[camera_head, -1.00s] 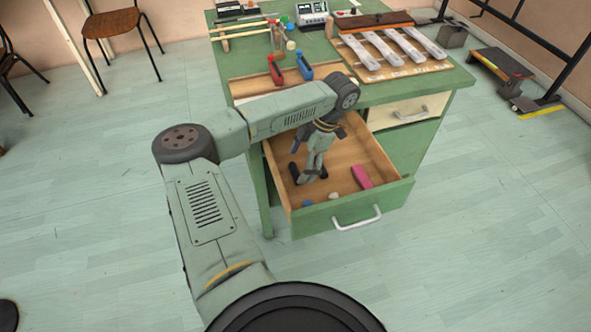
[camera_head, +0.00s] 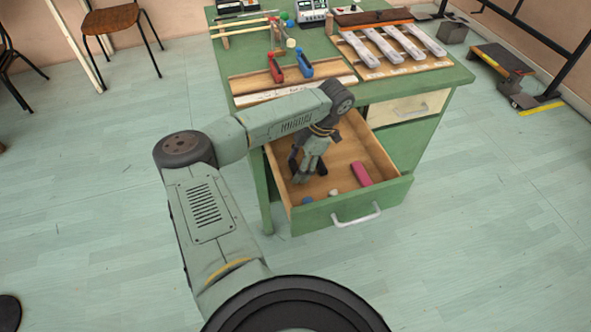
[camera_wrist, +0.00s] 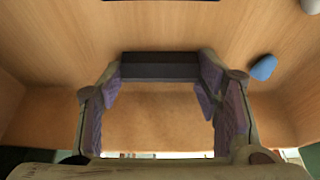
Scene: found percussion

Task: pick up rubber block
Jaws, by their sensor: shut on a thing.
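The rubber block is a dark grey bar (camera_wrist: 160,66), seen in the wrist view lying crosswise between my fingertips. My gripper (camera_wrist: 162,80) is shut on it, with a purple-grey pad at each side. In the head view my gripper (camera_head: 307,178) points down inside the open wooden drawer (camera_head: 345,152) of the green desk, towards its left side. There the block is mostly hidden by my fingers. I cannot tell whether it touches the drawer floor.
A pink block (camera_head: 361,173), a small blue piece (camera_head: 307,200) and a white piece (camera_head: 333,192) lie in the drawer. Its walls stand close around my gripper. Red (camera_head: 274,69) and blue (camera_head: 304,65) handled items and metal bars (camera_head: 400,42) are on the desktop.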

